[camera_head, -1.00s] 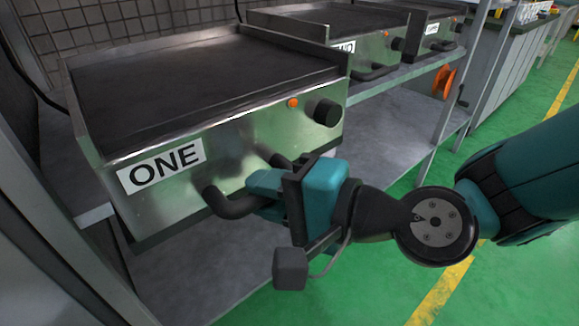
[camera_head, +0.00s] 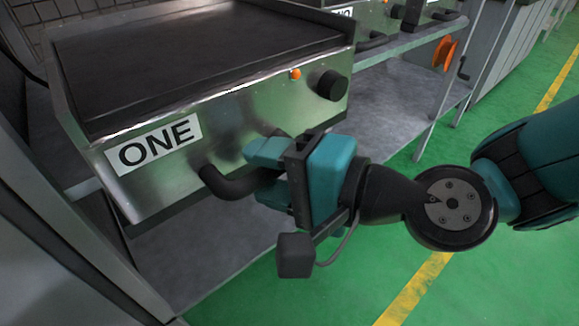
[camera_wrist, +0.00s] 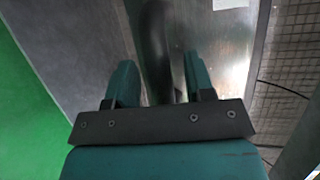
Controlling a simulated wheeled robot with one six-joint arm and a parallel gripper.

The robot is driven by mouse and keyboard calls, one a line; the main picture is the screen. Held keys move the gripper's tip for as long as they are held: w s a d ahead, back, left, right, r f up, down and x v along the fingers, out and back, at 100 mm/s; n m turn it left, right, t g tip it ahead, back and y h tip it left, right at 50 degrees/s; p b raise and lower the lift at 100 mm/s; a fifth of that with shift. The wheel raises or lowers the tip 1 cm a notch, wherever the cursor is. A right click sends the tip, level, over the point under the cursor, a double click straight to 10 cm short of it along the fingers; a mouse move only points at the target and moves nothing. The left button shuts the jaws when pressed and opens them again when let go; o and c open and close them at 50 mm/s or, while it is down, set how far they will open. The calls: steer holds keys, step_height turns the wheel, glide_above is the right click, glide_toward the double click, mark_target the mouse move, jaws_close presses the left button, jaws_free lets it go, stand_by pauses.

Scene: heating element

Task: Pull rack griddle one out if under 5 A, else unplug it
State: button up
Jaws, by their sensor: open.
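The griddle labelled ONE (camera_head: 232,130) is a steel box with a dark top plate, standing on the rack shelf. Its front has an orange lamp (camera_head: 295,74), a black knob (camera_head: 332,85) and a black bar handle (camera_head: 222,184). My gripper (camera_head: 262,172) is open at the handle, in front of the griddle. In the wrist view the handle (camera_wrist: 156,50) runs between the two teal fingers (camera_wrist: 158,85), with no clear grip on it. The handle's right part is hidden behind my gripper. No current reading or plug shows.
The grey rack shelf (camera_head: 384,112) runs right, with more griddles (camera_head: 400,22) at the back. An orange cable reel (camera_head: 445,53) with a crank hangs by a rack post. A grey panel (camera_head: 60,240) stands at left. Green floor (camera_head: 330,290) is open at the front right.

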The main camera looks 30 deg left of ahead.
steer(key=shift+d, duration=0.1)
steer(key=d+r+b, duration=0.3)
steer(key=d+b, duration=0.6)
steer(key=d, duration=0.8)
steer(key=shift+w+b, duration=0.25)
steer(key=shift+b, duration=0.1)
steer(key=shift+r, duration=0.1)
